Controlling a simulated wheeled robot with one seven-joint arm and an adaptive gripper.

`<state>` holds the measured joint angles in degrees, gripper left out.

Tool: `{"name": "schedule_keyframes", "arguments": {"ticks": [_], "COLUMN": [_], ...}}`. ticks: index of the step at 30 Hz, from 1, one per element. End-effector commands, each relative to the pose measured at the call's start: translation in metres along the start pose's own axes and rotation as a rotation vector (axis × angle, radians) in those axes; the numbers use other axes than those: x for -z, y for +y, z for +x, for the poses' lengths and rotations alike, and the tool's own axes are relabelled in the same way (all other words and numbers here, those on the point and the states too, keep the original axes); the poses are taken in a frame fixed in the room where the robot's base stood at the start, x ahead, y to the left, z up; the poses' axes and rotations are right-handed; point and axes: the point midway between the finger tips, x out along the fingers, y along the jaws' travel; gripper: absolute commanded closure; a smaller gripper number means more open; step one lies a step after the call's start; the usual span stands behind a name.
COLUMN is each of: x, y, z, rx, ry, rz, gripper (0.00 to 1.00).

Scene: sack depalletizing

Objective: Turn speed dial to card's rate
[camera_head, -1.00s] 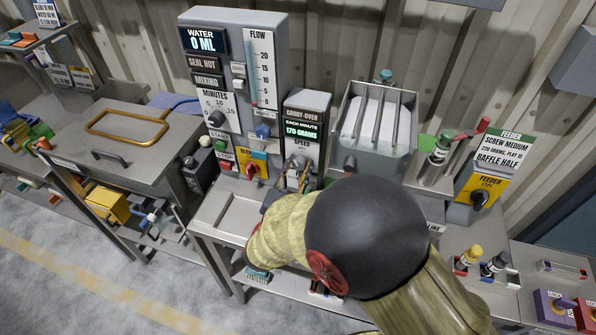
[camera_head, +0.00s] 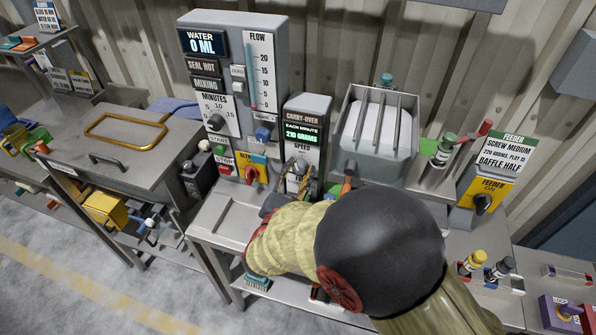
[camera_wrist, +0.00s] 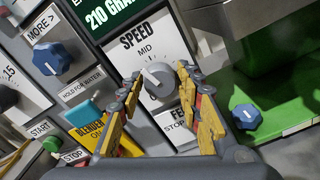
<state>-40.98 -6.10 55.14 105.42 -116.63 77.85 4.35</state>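The speed dial (camera_wrist: 166,83) is a grey round knob with a white mark, on a white panel labelled SPEED and MID. In the wrist view its white mark points up and left. The head view shows my gripper (camera_head: 294,172) at the panel, hiding most of the dial. The carry-over display (camera_head: 301,135) reads 210 grams each minute; its lower part shows in the wrist view (camera_wrist: 110,14). The feeder card (camera_head: 506,152) reads screw medium, 220 grams, play 15, baffle half.
Left of the dial are a blue MORE knob (camera_wrist: 52,58), a cyan hold-for-water switch (camera_wrist: 84,112) and a yellow blender switch plate (camera_wrist: 112,138). A FEEDER stop label sits below the dial. A blue knob (camera_wrist: 247,117) on green is to the right.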

Motion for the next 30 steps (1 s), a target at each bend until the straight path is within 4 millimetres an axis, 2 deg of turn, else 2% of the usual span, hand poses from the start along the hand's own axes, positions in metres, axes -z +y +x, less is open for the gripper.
{"name": "schedule_keyframes", "arguments": {"ticks": [5, 17, 20, 30], "x": [0.000, 0.000, 0.001, 0.001], "y": [0.000, 0.001, 0.002, 0.002], "z": [0.000, -0.006, -0.018, -0.083], "rx": [0.000, -0.001, -0.004, -0.005], "ry": [-0.001, 0.000, 0.002, 0.002], "rz": [0.000, 0.000, 0.000, -0.001], "gripper": [0.53, 0.52, 0.52, 0.52]}}
